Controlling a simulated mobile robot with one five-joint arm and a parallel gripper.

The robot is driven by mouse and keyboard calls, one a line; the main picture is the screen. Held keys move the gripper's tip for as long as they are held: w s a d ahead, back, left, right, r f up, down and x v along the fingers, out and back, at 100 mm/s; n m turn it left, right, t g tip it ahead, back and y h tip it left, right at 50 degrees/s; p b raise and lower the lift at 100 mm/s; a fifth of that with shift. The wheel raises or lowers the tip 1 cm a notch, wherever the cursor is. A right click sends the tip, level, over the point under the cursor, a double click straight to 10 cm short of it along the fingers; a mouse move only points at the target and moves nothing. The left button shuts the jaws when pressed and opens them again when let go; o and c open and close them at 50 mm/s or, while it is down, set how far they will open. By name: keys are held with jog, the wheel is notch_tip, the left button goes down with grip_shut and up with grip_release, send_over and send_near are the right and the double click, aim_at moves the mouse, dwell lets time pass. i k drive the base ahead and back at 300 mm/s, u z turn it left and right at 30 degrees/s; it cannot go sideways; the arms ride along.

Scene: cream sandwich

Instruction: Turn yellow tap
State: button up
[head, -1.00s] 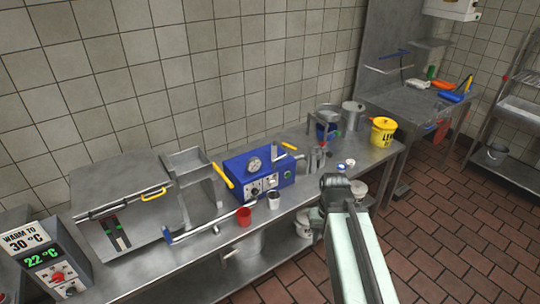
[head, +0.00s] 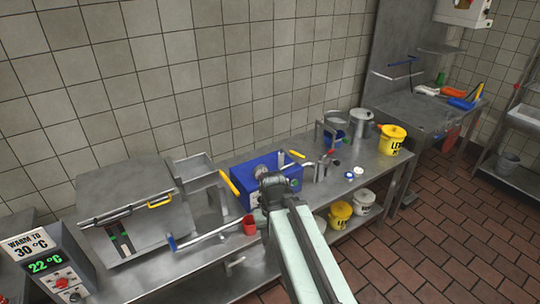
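A slim yellow lever (head: 229,182) slants down at the left side of a blue machine (head: 250,170), beside a steel hopper. A second, smaller yellow lever (head: 297,154) is at the machine's right rear. I cannot tell which one is the tap. No contact with either lever is visible.
A steel vat (head: 130,215) with a yellow handle (head: 160,201) and a blue-tipped pipe (head: 200,238) is at left. A red cup (head: 249,226) stands near my arm. A yellow bucket (head: 391,139) stands at the table's right end. Brown floor is open at right.

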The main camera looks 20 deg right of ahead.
aim_at(292, 153)
jog(key=u, duration=0.05)
jog(key=i, duration=0.75)
jog(key=k, duration=0.5)
jog(key=u, duration=2)
jog(key=k, duration=0.65)
jog(key=z, duration=0.85)
jog(key=i, duration=0.65)
